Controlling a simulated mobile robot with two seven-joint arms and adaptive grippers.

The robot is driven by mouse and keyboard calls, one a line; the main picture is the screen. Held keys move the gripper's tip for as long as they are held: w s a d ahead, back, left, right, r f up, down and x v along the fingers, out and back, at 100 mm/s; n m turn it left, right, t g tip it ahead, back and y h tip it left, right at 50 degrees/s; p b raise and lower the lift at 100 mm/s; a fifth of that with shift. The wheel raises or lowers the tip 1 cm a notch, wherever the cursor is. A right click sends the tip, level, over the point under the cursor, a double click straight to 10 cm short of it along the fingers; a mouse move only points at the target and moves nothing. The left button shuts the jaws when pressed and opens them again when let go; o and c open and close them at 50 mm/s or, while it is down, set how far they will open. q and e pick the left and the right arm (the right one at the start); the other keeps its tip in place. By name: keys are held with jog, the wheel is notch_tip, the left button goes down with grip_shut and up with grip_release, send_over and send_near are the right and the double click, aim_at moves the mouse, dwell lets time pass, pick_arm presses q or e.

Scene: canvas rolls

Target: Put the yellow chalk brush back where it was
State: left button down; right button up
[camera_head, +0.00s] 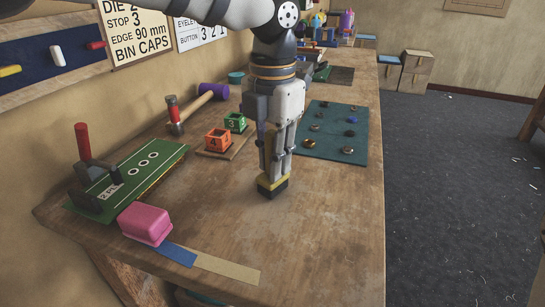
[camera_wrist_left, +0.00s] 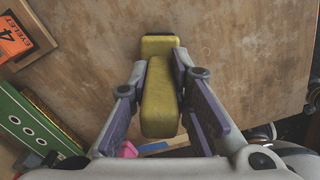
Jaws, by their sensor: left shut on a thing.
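The yellow chalk brush (camera_head: 268,185) has a yellow body and a dark underside. It is at the middle of the workbench, right under my left gripper (camera_head: 275,177). In the left wrist view the brush (camera_wrist_left: 160,105) lies between the two purple-padded fingers, which are shut on it. In the head view the fingers hide part of its top. I cannot tell whether its underside touches the bench or is just above it. My right gripper is not in view.
A pink block (camera_head: 145,223) sits by a blue strip (camera_head: 176,254) and a tan strip (camera_head: 226,268) at the front left. A green board (camera_head: 130,178), orange block (camera_head: 218,140), mallet (camera_head: 195,107) and teal mat (camera_head: 335,132) lie around. The front right bench (camera_head: 325,235) is clear.

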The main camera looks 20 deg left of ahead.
pick_arm(q)
jog(key=shift+f, duration=0.15)
jog(key=c, duration=1.5)
grip_release()
notch_tip(320, 180, up, 12)
jog(key=shift+r, duration=0.15)
